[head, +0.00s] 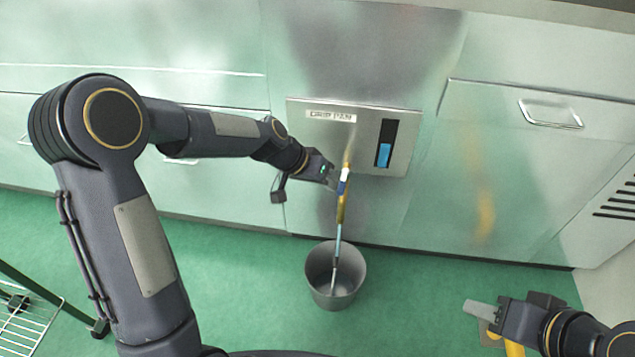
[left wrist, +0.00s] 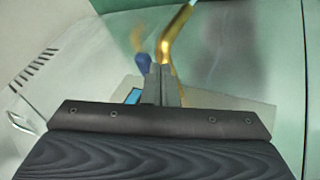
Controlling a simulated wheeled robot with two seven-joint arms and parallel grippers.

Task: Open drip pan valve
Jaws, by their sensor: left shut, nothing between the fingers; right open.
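The steel panel labelled DRIP PAN (head: 300,118) is set in the cabinet front. A brass pipe (head: 341,208) comes out of it and points down; it also shows in the left wrist view (left wrist: 176,36). The blue valve handle (head: 343,186) lies along the pipe; in the left wrist view the blue handle tip (left wrist: 142,62) is just beyond my fingers. A thin pale-blue stream (head: 337,246) runs from the pipe into the grey bucket (head: 315,268). My left gripper (head: 332,176) is shut and empty beside the handle. My right gripper (head: 480,318) is open, low at the right.
A level window (head: 383,154) on the panel shows blue in its lower part. A drawer handle (head: 551,114) sticks out at the upper right. A wire rack (head: 28,322) stands at the lower left. Green floor (head: 420,290) is clear around the bucket.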

